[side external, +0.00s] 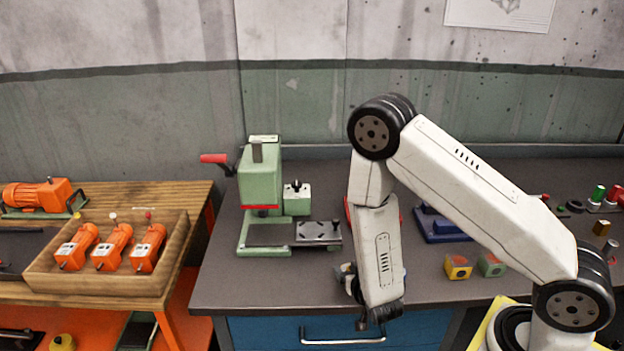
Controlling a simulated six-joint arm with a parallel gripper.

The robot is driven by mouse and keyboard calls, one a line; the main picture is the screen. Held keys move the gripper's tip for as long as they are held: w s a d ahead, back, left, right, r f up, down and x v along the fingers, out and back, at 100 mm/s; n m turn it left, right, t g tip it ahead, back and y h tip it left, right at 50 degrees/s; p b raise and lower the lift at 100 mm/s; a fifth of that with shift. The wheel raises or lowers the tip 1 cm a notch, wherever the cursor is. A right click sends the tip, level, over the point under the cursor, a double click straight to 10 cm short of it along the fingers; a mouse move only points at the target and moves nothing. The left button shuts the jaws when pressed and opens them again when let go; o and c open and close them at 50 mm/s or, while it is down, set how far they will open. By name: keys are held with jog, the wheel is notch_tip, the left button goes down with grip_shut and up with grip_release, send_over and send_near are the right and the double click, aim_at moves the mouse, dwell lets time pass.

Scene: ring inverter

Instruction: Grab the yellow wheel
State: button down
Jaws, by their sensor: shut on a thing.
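My gripper (366,318) points down at the lower end of my white arm, near the front edge of the grey bench, above the blue drawer. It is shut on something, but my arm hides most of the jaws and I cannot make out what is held. I see no clear yellow wheel. A small yellow rounded thing (62,342) stands at the bottom left, low on the orange shelf, cut by the picture edge; I cannot tell if it is a wheel.
A green press (262,190) stands left of my arm. A yellow block (457,267) and a green block (491,264) sit to the right, before a blue fixture (440,225). A wooden tray (95,284) with orange motors (110,248) is at left. Bench (235,290) front left is clear.

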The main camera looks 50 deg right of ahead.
jog(key=shift+r, duration=4.7)
